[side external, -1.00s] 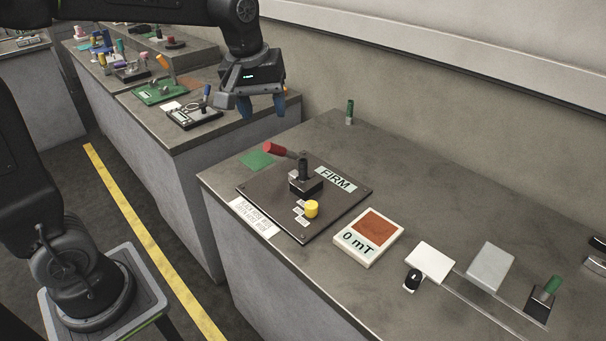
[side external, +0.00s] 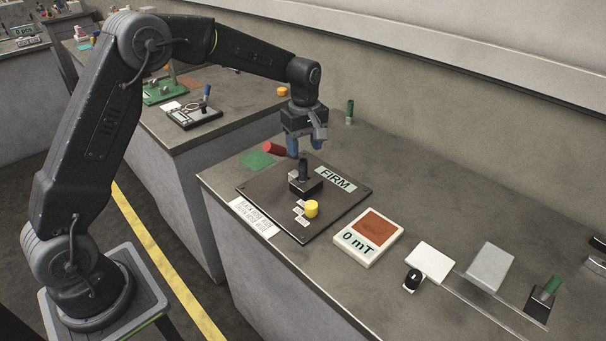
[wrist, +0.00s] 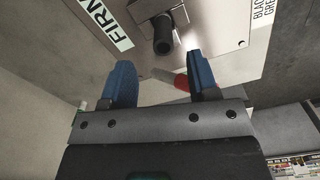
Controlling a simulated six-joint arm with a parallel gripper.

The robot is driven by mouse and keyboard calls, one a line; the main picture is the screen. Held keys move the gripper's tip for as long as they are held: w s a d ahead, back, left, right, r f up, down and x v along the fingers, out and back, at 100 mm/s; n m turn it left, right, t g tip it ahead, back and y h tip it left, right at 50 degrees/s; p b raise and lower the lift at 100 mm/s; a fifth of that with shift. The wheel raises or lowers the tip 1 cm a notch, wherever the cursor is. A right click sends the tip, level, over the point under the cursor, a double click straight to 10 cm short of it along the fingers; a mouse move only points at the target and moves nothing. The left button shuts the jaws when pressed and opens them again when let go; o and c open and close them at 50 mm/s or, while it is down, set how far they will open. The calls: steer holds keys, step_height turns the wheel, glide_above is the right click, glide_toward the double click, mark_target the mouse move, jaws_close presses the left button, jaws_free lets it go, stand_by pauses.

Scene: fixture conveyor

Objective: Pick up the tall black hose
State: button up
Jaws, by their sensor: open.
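The tall black hose (side external: 303,168) stands upright in a block on the dark square plate (side external: 265,200). In the wrist view, the hose (wrist: 163,38) shows end-on beyond the fingertips, in the gap between them. My gripper (side external: 304,148) hangs pointing down just above the hose, its blue fingers apart. In the wrist view my gripper (wrist: 161,68) is open with nothing clasped. A red-ended handle (side external: 274,149) is close by the fingers on the left. It shows between the fingers in the wrist view (wrist: 182,82).
A yellow knob (side external: 311,208) and a FIRM label (side external: 335,180) are on the plate. A "0 mT" box (side external: 368,238) stands to its right. A short green piece (side external: 349,111) stands behind. White (side external: 430,262) and grey (side external: 490,266) blocks are farther right.

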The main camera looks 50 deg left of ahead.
mark_target(304, 161)
steer(key=shift+s+d+f, duration=0.1)
steer(key=shift+s+f, duration=0.05)
steer(key=shift+f, duration=1.6)
steer(key=shift+s+f, duration=0.1)
steer(key=shift+f, duration=1.6)
steer(key=shift+c, duration=0.3)
jaws_close()
steer(key=shift+r, duration=0.1)
step_height(304, 161, up, 10)
